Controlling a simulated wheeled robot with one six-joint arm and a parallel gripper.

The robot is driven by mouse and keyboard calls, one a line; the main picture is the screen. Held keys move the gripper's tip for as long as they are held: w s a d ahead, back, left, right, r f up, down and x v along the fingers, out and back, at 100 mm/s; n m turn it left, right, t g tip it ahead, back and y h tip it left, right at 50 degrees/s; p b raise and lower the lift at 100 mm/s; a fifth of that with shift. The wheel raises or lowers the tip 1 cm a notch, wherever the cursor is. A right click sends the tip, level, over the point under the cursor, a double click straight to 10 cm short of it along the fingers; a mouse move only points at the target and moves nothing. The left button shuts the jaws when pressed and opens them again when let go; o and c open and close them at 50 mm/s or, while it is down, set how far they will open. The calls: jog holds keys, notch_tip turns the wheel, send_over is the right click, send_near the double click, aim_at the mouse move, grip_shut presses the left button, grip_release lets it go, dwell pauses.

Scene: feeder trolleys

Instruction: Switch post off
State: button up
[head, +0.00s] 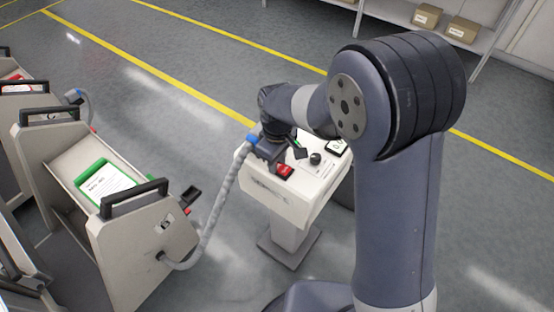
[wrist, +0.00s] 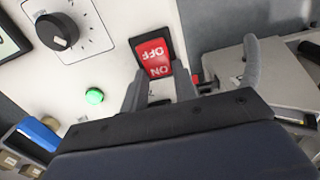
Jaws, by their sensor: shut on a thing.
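The post (head: 275,205) is a pale pedestal with a sloped top panel. A red rocker switch (wrist: 154,58) on this panel carries white OFF and ON labels, upside down in the wrist view. The switch also shows in the head view (head: 285,170). A green lamp (wrist: 94,96) glows beside it. My gripper (wrist: 161,80) is at the ON end of the switch, with one finger on each side. It is shut on the switch, but the contact is partly hidden. I cannot tell which half of the rocker is pressed in.
A black knob (head: 316,158) and a display (head: 338,146) share the panel. A grey hose (head: 215,213) with a blue collar (head: 253,139) runs from the trolley (head: 135,235) to the post's side near my gripper. A shelf (head: 395,15) stands behind. Floor to the right is clear.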

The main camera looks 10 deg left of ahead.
jog(key=shift+d+f+y+b, duration=0.2)
jog(key=shift+y+b, duration=0.3)
jog(key=shift+b, duration=0.45)
jog(key=t+y+b, duration=0.1)
jog(key=y+b, duration=0.1)
jog(key=b, duration=0.2)
jog(key=shift+s+d+r, duration=0.1)
jog(key=shift+d, duration=0.1)
jog(key=shift+s+r+t+y+b, duration=0.1)
jog(key=shift+r+t+y+b, duration=0.2)
jog(key=shift+b, duration=0.7)
jog(key=shift+o, duration=0.2)
jog(key=shift+c, duration=0.2)
jog(key=o, duration=1)
jog(key=shift+d+r, duration=0.1)
jog(key=shift+r, duration=0.05)
jog(key=p+v, duration=0.1)
jog(key=v, duration=0.9)
jog(key=shift+d+r, duration=0.15)
jog(key=shift+d, duration=0.15)
